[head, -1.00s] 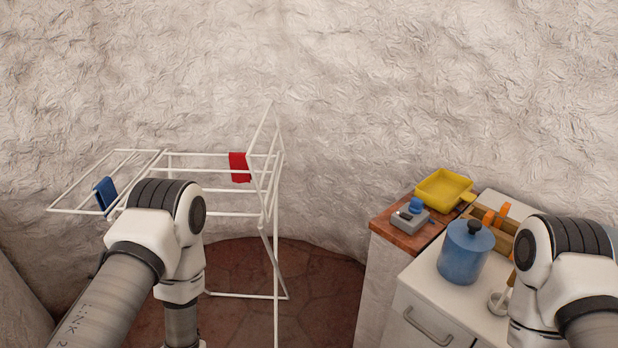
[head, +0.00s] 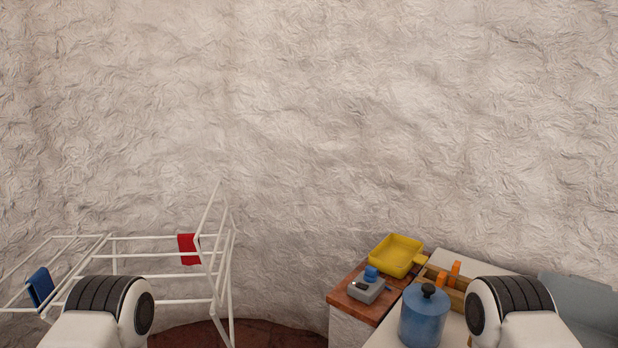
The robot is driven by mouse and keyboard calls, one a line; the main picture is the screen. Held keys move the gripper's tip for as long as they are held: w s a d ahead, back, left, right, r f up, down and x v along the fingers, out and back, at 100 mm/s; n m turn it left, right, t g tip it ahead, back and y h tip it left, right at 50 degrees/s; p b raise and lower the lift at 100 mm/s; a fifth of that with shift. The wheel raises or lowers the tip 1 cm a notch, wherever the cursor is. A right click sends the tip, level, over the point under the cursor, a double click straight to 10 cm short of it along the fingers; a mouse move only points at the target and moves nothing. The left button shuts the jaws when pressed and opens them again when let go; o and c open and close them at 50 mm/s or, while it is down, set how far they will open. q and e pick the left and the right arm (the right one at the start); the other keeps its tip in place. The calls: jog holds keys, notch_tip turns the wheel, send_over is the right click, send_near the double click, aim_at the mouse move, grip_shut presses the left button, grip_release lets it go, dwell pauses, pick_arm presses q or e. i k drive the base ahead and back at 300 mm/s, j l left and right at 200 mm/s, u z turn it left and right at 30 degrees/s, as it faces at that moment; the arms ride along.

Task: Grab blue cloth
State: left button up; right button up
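The blue cloth (head: 41,287) hangs over a rail on the left wing of the white drying rack (head: 150,238), at the lower left of the head view. My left arm's joint stands just to the right of the cloth in the picture and covers part of the rack. My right arm's joint is at the lower right, in front of the counter. Neither gripper is in view; both lie below the picture's lower edge.
A red cloth (head: 188,249) hangs on the rack's middle rail. On the right, a counter holds a yellow tray (head: 396,256), a grey device with a blue top (head: 366,288), a blue lidded pot (head: 423,317) and a wooden box (head: 455,293). Brown floor shows between rack and counter.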

aim_at(42, 285)
jog(key=u, duration=1.5)
jog(key=z, duration=0.5)
jog(key=j+z, duration=1.15)
jog(key=k+j+z, duration=0.1)
jog(key=j+z, duration=0.15)
jog(key=z, duration=0.15)
